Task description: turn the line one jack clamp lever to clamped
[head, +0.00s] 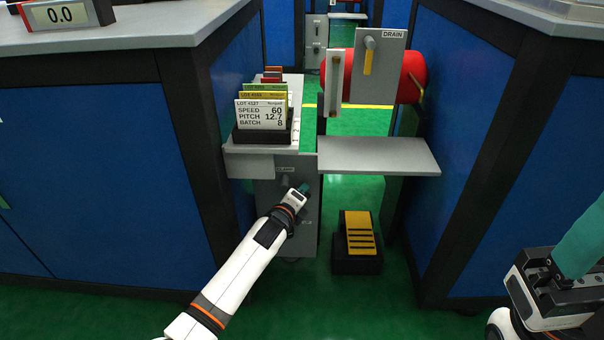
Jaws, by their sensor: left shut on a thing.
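The grey jack panel (270,220) stands below the small shelf at the centre, with a label reading "CLAMP" near its top. The clamp lever (286,180) is on this panel, and only a small grey part of it shows beside my gripper. My left gripper (304,188), with teal fingertips, is at the panel and shut on the lever. The fingers hide most of the lever, so its exact angle cannot be told.
A card holder (262,136) with lot cards stands on the shelf above the panel. A grey plate (380,155) juts out to the right, below a red roll (412,76) and a "DRAIN" panel (376,85). A yellow-topped pedal (359,235) sits on the green floor. Blue cabinets flank both sides.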

